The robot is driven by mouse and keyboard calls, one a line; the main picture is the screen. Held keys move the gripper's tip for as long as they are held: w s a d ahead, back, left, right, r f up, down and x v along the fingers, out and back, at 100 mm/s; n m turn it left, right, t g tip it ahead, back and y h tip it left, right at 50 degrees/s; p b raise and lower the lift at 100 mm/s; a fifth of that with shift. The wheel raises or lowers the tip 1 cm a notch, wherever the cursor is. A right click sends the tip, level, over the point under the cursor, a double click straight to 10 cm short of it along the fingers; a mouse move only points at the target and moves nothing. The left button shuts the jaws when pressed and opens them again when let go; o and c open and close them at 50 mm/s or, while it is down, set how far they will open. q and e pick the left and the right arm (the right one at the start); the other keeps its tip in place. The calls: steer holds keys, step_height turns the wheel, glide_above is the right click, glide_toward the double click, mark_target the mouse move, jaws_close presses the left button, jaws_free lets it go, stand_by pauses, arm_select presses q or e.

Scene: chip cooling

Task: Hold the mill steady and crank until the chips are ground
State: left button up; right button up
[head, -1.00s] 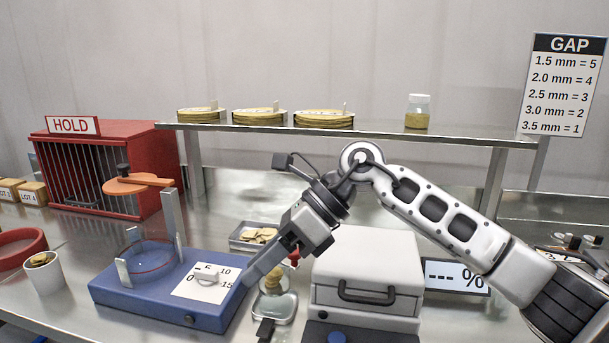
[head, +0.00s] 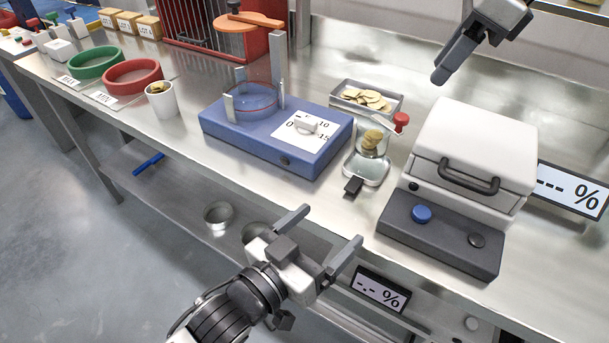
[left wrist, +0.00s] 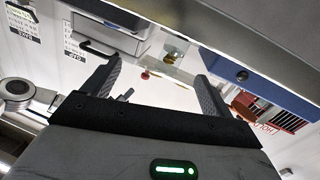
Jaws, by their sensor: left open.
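The mill (head: 372,146) stands on the bench between the blue machine and the white box. It has a clear glass body with yellowish chips (head: 371,138) inside, a metal base with a dark tab at the front, and a red crank knob (head: 401,119). The knob also shows in the left wrist view (left wrist: 146,74). My left gripper (head: 331,226) is open and empty, in front of the bench edge and apart from the mill. My right gripper (head: 445,75) is above the bench, up and right of the mill, apart from it. Its jaw gap is not clear.
A blue machine (head: 225,128) with a dial stands left of the mill; a white box (head: 470,137) with a dark button panel stands right. Behind the mill is a metal tray (head: 340,86) of chips. A white cup (head: 161,101) and red and green rings lie further left.

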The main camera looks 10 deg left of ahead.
arm_select(q)
steer(key=s+d+r+m+h, duration=0.1)
steer(key=d+r+m+h, duration=0.1)
steer(key=r+h, duration=0.3)
steer(key=s+d+r+m+h, duration=0.1)
steer(key=d+r+m+h, duration=0.15)
steer(key=r, duration=0.45)
steer(key=n+y, duration=0.2)
steer(key=y, duration=0.5)
glide_toward(363, 136)
steer(key=x, duration=1.1)
steer(key=shift+s, duration=0.1)
